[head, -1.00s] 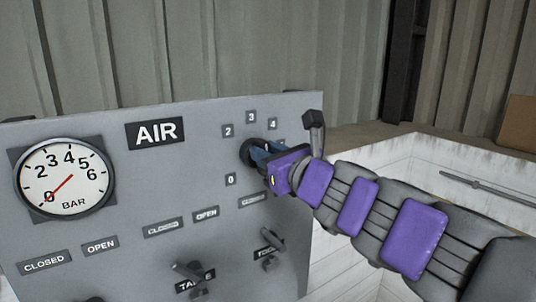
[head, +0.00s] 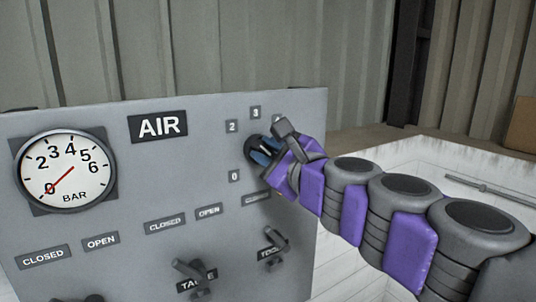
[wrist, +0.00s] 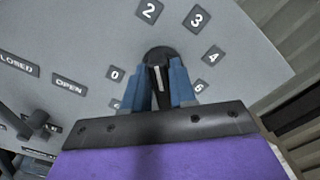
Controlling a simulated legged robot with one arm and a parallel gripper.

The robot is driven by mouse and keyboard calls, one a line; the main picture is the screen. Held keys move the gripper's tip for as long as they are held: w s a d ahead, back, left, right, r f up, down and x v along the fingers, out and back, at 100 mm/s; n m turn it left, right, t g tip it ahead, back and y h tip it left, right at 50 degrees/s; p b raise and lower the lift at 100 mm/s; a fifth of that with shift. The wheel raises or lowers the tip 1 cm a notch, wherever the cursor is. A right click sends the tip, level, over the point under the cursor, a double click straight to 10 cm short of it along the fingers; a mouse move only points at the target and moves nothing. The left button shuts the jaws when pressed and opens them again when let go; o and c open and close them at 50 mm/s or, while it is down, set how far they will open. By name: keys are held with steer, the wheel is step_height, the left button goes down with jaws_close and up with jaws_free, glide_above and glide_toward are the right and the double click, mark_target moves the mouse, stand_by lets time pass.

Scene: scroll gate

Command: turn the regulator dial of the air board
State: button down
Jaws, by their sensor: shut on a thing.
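The regulator dial (wrist: 158,56) is a dark round knob with a pale pointer line, on the grey AIR board (head: 120,185). Number plates ring it. My gripper (head: 264,152) is at the dial, at the board's upper right. In the wrist view, its blue fingers (wrist: 175,86) are shut on the dial, one on each side of its grip bar. The pointer line stands nearly upright in the wrist view. The pressure gauge (head: 66,172) at the board's left has its red needle at 0. My gripper hides part of the dial and some number plates in the head view.
Below the dial are lever valves, one by the TABLE plate (head: 196,281) and one by a partly hidden plate (head: 272,247). CLOSED and OPEN plates sit along the board. A white-walled bay (head: 470,160) lies to the right, and a corrugated wall (head: 200,50) stands behind.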

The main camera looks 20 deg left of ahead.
stand_by(0.5)
steer(key=c, duration=1)
jaws_free()
steer(key=v, duration=1.7)
steer(key=shift+s+d, duration=0.1)
steer(key=shift+d, duration=0.05)
